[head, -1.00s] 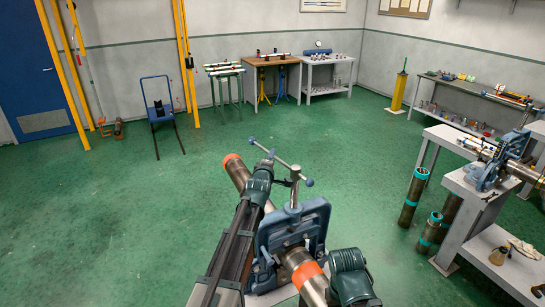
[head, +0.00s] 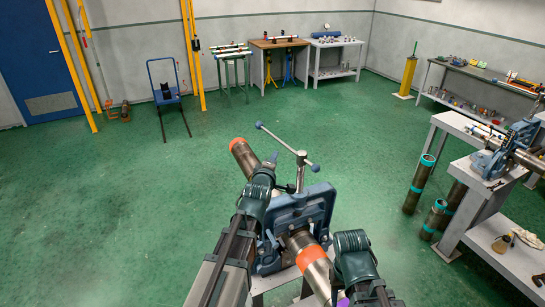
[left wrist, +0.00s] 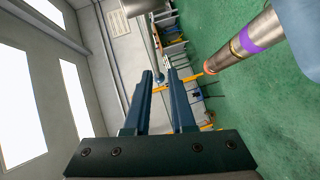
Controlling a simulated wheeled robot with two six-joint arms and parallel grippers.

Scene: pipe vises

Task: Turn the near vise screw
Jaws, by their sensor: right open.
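The near vise (head: 318,209) is a blue-grey casting clamped on a pipe with orange bands (head: 303,254). Its upright screw (head: 300,175) carries a slanted T-handle (head: 282,141) with blue ball ends. My left gripper (head: 273,158) is beside the screw, below the handle's left half. In the left wrist view its two fingers (left wrist: 163,80) stand apart with nothing clearly between them.
A second vise (head: 492,163) stands on a grey bench (head: 465,220) at the right. Upright pipes with teal ends (head: 417,186) stand on the floor beside it. The green floor behind the near vise is clear. Workbenches (head: 275,44) line the back wall.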

